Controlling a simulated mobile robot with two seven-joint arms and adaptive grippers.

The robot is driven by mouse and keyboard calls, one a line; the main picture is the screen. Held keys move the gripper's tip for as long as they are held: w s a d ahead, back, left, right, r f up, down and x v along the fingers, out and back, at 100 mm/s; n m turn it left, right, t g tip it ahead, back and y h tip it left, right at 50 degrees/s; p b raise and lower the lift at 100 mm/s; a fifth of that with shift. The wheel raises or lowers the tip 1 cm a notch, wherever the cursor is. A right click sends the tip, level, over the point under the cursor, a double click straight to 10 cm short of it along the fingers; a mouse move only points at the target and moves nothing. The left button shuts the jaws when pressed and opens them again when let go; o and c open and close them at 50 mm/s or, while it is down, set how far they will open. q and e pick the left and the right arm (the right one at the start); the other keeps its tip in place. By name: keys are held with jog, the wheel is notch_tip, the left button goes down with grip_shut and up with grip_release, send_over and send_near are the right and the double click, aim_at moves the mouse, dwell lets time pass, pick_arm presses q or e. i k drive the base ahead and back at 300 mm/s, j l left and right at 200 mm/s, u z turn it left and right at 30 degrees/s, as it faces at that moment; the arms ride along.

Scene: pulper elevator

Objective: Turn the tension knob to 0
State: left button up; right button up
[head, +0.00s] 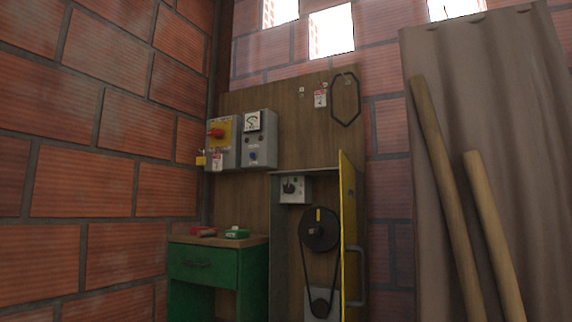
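A small grey box (302,190) with a black knob (289,187) is mounted at the upper left inside an open grey cabinet (277,250). It may be the tension knob; its markings are too small to read. Below it a large black pulley (314,236) with a yellow mark carries a belt down to a smaller pulley (320,308). The cabinet's yellow door (348,240) stands open on the right, seen nearly edge-on. Neither of my grippers is in view.
Grey control boxes (257,140) with a red switch (216,133), a gauge (252,121) and a blue knob (253,156) hang on the wooden board (290,130). A green drawer cabinet (200,265) stands left. Wooden poles (490,230) lean at right.

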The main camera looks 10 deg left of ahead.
aim_at(288, 188)
jog(key=i+j+z, duration=0.1)
jog(key=j+z, duration=0.15)
jog(key=z, duration=0.15)
jog(key=i+j+z, duration=0.1)
jog(key=j+z, duration=0.15)
jog(key=z, duration=0.2)
jog(key=j+z, duration=0.25)
jog(key=z, duration=0.15)
jog(key=j+z, duration=0.3)
jog(key=j, duration=1.95)
jog(key=i, duration=0.05)
